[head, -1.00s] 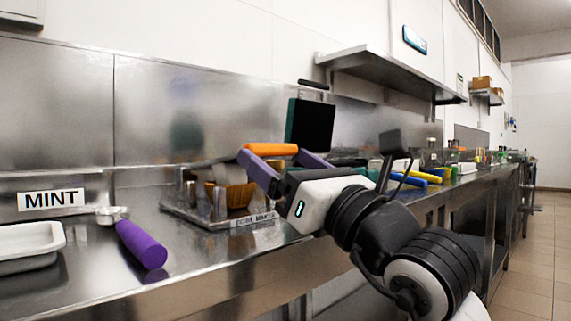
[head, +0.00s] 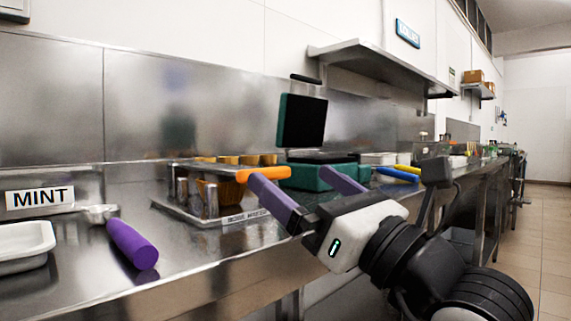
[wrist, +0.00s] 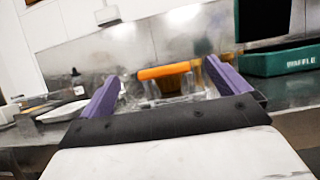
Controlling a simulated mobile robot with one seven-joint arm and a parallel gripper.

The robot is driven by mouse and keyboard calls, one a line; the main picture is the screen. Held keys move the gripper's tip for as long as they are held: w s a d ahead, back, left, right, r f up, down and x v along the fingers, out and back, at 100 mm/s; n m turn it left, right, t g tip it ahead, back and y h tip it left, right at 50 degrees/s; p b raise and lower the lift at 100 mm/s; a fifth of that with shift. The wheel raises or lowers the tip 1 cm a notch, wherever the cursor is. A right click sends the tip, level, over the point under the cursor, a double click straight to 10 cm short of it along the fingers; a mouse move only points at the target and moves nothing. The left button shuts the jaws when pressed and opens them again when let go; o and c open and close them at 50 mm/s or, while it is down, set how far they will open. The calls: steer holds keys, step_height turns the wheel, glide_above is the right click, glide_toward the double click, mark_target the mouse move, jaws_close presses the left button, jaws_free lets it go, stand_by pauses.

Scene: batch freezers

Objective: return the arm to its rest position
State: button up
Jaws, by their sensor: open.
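My gripper (head: 306,181) has two purple fingers spread apart with nothing between them. In the head view it hangs in front of the counter edge, right of the waffle cone rack. In the wrist view the gripper (wrist: 168,88) also shows open, its fingers pointing toward the counter. My black and white arm runs from it to the lower right of the head view.
A metal rack (head: 172,207) with cones stands on the steel counter (head: 205,252). A purple-handled scoop (head: 131,244) and a white tray (head: 24,240) lie left, by a MINT label (head: 40,197). A green waffle maker (head: 303,176) with raised lid stands behind. The floor (head: 545,240) at right is clear.

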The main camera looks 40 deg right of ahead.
steer(key=shift+v, duration=0.8)
